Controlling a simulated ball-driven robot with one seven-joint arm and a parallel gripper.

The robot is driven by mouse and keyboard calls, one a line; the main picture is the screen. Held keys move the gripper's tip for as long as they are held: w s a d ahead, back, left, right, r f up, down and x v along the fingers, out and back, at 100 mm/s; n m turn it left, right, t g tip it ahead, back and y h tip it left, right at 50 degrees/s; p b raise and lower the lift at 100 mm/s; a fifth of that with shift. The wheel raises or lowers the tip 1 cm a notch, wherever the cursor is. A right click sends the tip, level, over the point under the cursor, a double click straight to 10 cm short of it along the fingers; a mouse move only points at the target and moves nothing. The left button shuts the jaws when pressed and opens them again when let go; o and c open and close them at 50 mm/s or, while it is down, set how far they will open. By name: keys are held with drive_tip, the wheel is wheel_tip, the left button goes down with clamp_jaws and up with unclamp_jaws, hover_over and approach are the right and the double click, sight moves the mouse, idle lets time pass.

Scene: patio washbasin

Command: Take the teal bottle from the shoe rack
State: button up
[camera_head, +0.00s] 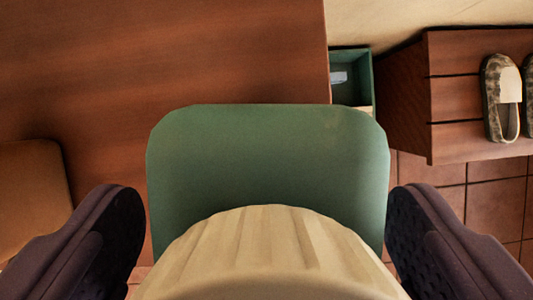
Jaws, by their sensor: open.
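The teal bottle (265,150), with a green body and a ribbed cream cap (270,255), fills the middle of the view, cap towards me. My gripper (262,192) is open, with one dark finger on each side of the bottle. A narrow gap shows between the bottle and each finger, so neither appears to touch it. The bottle's underside is hidden. A brown wooden surface (160,60) lies behind it; I cannot tell whether this is the shoe rack's top. A slatted wooden piece (450,95) with slippers stands at the right.
A camouflage slipper (490,100) with a pale strap lies on the slatted piece, beside another cut off by the frame. A green open box (364,80) sits between the two wooden pieces. An orange-brown cushion-like thing (30,190) is at left. Tiled floor (450,175) shows lower right.

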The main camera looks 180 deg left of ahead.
drive_tip(key=shift+w+d+f, duration=0.15)
drive_tip(key=shift+w+f, duration=0.05)
drive_tip(key=shift+f, duration=0.2)
drive_tip(key=shift+r, duration=0.1)
drive_tip(key=shift+c, duration=0.6)
clamp_jaws()
drive_tip(key=shift+r, duration=0.2)
